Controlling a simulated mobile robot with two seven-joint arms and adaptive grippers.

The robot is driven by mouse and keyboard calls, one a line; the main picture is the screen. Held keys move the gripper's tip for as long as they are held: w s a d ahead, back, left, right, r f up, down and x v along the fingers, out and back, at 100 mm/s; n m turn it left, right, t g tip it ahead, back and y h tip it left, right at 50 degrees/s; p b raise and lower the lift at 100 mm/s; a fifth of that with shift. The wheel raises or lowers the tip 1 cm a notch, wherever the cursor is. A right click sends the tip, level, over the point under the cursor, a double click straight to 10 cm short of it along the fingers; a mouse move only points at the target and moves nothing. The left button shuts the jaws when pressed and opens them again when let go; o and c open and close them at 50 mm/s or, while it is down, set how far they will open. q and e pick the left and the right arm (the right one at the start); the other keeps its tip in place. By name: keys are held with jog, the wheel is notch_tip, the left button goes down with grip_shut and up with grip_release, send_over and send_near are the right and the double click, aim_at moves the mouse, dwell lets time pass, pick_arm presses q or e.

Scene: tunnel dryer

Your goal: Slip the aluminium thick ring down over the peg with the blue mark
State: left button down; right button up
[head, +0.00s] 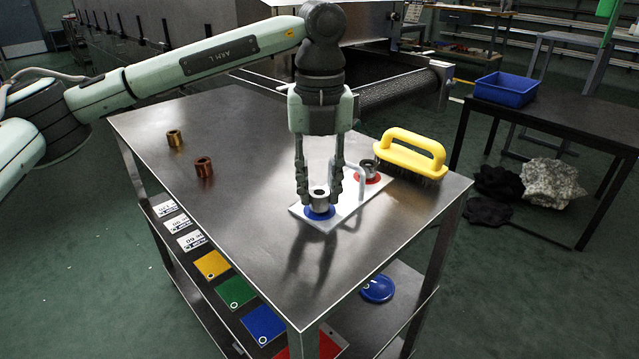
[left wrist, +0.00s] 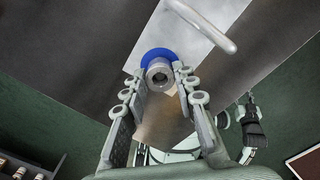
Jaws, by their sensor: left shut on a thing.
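My left gripper (head: 320,196) points down and is shut on the aluminium thick ring (head: 319,198), a short grey metal collar. The ring is upright, low over the round blue mark (head: 320,213) on a white plate (head: 345,208). The left wrist view shows the ring (left wrist: 159,75) between the fingertips, with the blue mark (left wrist: 155,53) around and behind it. The ring and fingers hide the peg, so I cannot tell how far the ring is down on it. A dark, pale-jointed part of mine, perhaps the right gripper, shows small in the left wrist view; its jaws are unclear.
A grey metal piece (head: 368,167) stands on the plate's red mark (head: 372,179). The plate's white handle (head: 361,178) rises beside my fingers. A yellow-handled brush (head: 410,150) lies behind right. Brass (head: 175,138) and copper (head: 204,166) rings stand left. The tabletop's front is clear.

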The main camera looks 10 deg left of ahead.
pick_arm(q)
jog(key=shift+f, duration=0.25)
jog(key=c, duration=1.1)
grip_release()
notch_tip(320, 180, up, 12)
